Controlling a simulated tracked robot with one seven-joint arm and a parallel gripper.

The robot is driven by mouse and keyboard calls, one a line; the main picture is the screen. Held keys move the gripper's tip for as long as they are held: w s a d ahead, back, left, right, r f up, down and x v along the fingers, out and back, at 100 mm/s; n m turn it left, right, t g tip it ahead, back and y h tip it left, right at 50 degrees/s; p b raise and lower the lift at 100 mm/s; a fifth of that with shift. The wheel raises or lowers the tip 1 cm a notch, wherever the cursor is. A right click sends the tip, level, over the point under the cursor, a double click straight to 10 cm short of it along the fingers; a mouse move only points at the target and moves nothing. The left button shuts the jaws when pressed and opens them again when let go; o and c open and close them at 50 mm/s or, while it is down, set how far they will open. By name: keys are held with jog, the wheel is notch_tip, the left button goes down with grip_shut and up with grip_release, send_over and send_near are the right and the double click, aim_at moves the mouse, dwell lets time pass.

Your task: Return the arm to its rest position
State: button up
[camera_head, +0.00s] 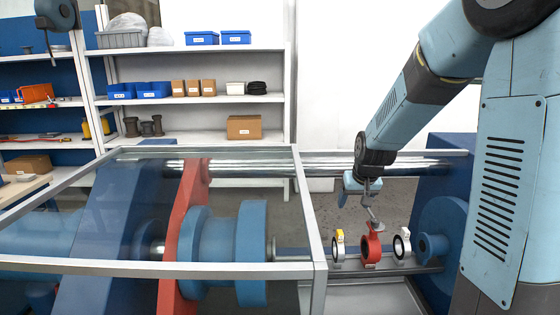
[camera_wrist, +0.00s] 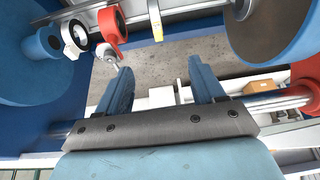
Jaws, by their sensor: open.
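My gripper (camera_head: 354,196) hangs above the row of butterfly valves at the right of the head view. In the wrist view its two blue fingers (camera_wrist: 162,84) are spread with nothing between them. The red valve (camera_head: 371,251) stands in the middle of the row, with a grey lever at its top. It shows at the upper left of the wrist view (camera_wrist: 112,25), its lever near the left finger; whether they touch I cannot tell. A white valve with a yellow tag (camera_head: 338,248) stands left of it, and a plain white valve (camera_head: 402,244) stands right.
A metal-framed glass enclosure (camera_head: 309,205) covers large blue machinery and a red flange (camera_head: 181,240) at the left. A blue flanged housing (camera_head: 447,237) stands right of the valves. Shelves (camera_head: 205,103) with bins and boxes line the back wall. Bare floor shows behind the valves.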

jog(key=s+r, duration=0.4)
jog(key=s, duration=0.5)
jog(key=s+r, duration=0.5)
jog(key=s, duration=0.5)
jog(key=s+r, duration=0.5)
jog(key=s, duration=0.4)
jog(key=shift+s+d+r+t, duration=0.2)
jog(key=shift+s+t, duration=0.15)
jog(key=shift+t, duration=0.05)
jog(key=shift+c, duration=0.5)
